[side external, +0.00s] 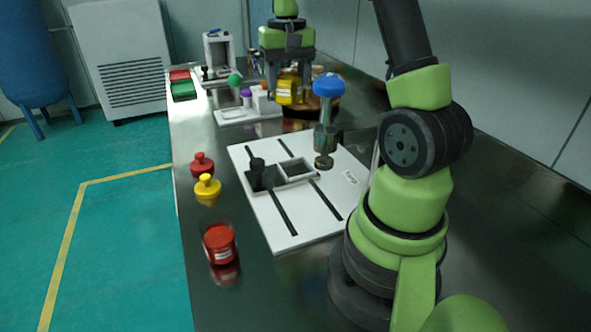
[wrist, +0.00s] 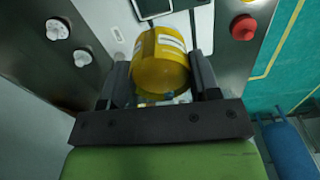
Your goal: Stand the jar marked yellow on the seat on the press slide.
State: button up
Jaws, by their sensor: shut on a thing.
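The yellow jar (side external: 284,92) is between the fingers of my gripper (side external: 289,80), at the back of the bench. In the wrist view the jar (wrist: 162,62) lies between both dark fingers (wrist: 163,85), with a pale label on its side. My gripper is shut on it. A post with a blue knob (side external: 328,85) stands at the plate's back right. I cannot tell for certain which part is the seat.
A red jar (side external: 219,243) stands at the front left. Red (side external: 202,165) and yellow (side external: 207,187) knobbed pieces stand left of the plate. A small white-framed device (side external: 218,55), and red and green boxes (side external: 183,90), are at the back left. The bench's front is otherwise largely clear.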

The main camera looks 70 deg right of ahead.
jog(key=shift+s+d+r+m, duration=0.3)
jog(key=shift+s+d, duration=0.2)
jog(key=shift+s, duration=0.05)
jog(key=shift+s+d+f, duration=0.1)
jog(key=shift+s+f, duration=0.1)
jog(key=shift+f, duration=0.1)
notch_tip(320, 180, down, 17)
jog(key=shift+f, duration=0.1)
jog(key=shift+f, duration=0.1)
jog(key=o, duration=0.9)
